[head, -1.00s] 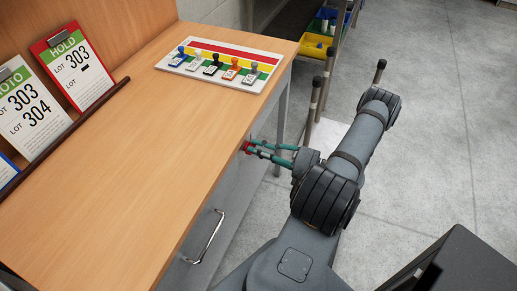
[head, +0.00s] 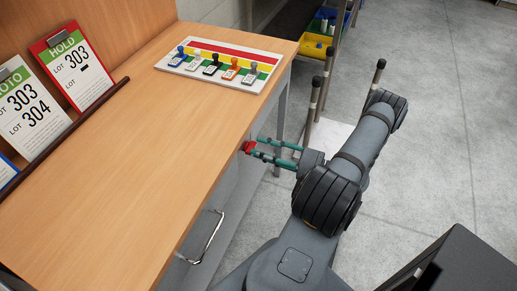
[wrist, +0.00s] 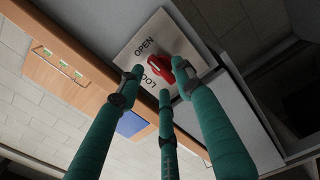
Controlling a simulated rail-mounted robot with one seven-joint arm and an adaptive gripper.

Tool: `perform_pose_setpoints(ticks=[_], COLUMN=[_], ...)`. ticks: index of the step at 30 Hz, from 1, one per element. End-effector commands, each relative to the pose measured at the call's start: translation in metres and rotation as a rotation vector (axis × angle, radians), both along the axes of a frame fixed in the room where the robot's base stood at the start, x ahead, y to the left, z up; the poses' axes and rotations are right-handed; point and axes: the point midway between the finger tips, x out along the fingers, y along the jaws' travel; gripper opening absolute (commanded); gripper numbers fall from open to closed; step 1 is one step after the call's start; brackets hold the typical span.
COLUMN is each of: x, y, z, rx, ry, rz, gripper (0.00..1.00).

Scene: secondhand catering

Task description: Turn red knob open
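The red knob (head: 248,147) is on the front of the wooden-topped bench, below its right edge. In the wrist view the red knob (wrist: 166,67) sits on a white plate (wrist: 150,45) lettered OPEN and, partly hidden by a finger, what looks like LOCK. Which word the knob points to is unclear. My gripper (head: 261,148) has teal fingers and is just right of the knob. In the wrist view my gripper (wrist: 158,79) is open, its fingers spread in front of the knob. The right fingertip overlaps the knob's edge; contact cannot be told.
A metal handle (head: 207,238) sticks out of the bench front below the knob. A board of several stamps (head: 225,66) and lot signs (head: 73,64) stand on the bench. A metal rack (head: 333,45) is beyond.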

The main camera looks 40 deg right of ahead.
Motion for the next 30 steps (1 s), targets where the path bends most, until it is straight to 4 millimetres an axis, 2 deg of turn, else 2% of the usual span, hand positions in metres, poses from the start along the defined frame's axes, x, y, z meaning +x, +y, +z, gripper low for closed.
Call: perform_pose_setpoints(ticks=[9, 15, 21, 30], x=[-0.061, -0.087, -0.095, -0.095], y=[-0.031, -0.043, -0.046, -0.046], z=[0.000, 0.000, 0.000, 0.000], rx=[-0.004, -0.002, -0.001, -0.001], ry=[-0.001, 0.000, 0.000, 0.000], rz=[-0.006, -0.004, -0.002, -0.002], gripper=[0.35, 0.35, 0.35, 0.35])
